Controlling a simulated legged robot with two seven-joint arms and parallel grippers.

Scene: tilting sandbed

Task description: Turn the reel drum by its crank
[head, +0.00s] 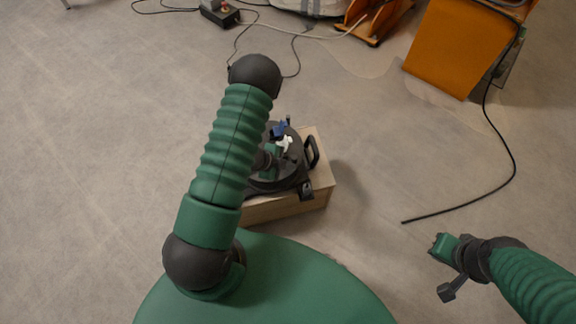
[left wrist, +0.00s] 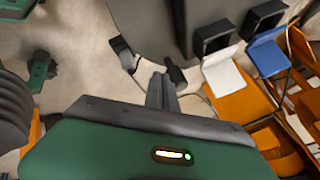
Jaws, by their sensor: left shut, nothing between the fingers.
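The reel drum (head: 268,183) is a dark round disc on a low wooden box, partly hidden behind my left arm in the head view. In the left wrist view the drum's grey face (left wrist: 220,12) fills the top. A dark knob (left wrist: 176,76), which looks like the crank's grip, stands close beyond my left fingertips. My left gripper (left wrist: 161,90) is shut and empty at the drum; its green body also shows over the reel in the head view (head: 272,154). I cannot tell whether it touches the knob.
The wooden box (head: 290,205) stands before my green body. Floor at left is clear.

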